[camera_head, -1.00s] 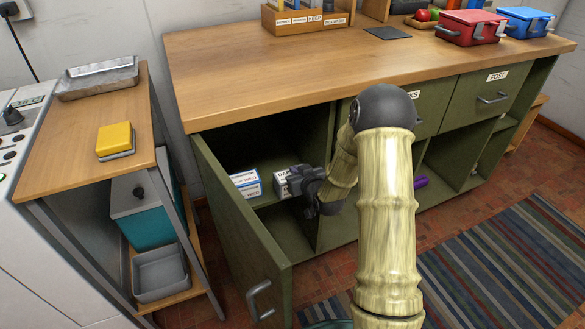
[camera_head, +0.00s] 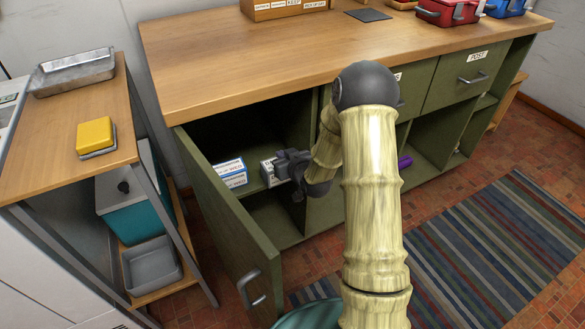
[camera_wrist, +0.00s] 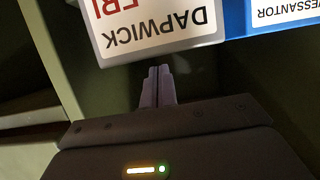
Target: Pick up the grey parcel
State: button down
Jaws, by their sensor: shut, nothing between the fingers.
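A pale grey parcel (camera_head: 269,174) with a white label stands on the shelf inside the open green cupboard. In the wrist view this parcel (camera_wrist: 155,50) fills the top middle, its label reading "DAPWICK" upside down, and its upper part is cut off by the frame. My gripper (camera_head: 281,168) is at the cupboard opening, just in front of the parcel, and hides its right part in the head view. In the wrist view the fingers of my gripper (camera_wrist: 158,70) are together and empty, at the parcel's label-side edge. I cannot tell whether they touch it.
A blue and white box (camera_head: 230,173) stands close to the left of the parcel. The open cupboard door (camera_head: 225,215) is left of my arm. The wooden worktop (camera_head: 300,55) is above the shelf. A side rack (camera_head: 70,135) stands further left.

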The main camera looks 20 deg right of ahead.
jog(key=s+d+p, duration=0.1)
jog(key=s+d, duration=0.1)
jog(key=s, duration=1)
jog(key=shift+d+r, duration=0.15)
jog(key=s+a+r+m+g+h, duration=0.1)
jog(key=s+r+g, duration=0.3)
jog(key=s, duration=0.4)
jog(key=s+a+r+m+g+h, duration=0.1)
jog(key=s+a+r+g, duration=0.1)
jog(key=s+r+g, duration=0.3)
jog(key=s+g, duration=0.2)
jog(key=s, duration=0.2)
jog(key=shift+s+a+r+h, duration=0.2)
jog(key=shift+a+r+h, duration=0.1)
jog(key=shift+a, duration=0.1)
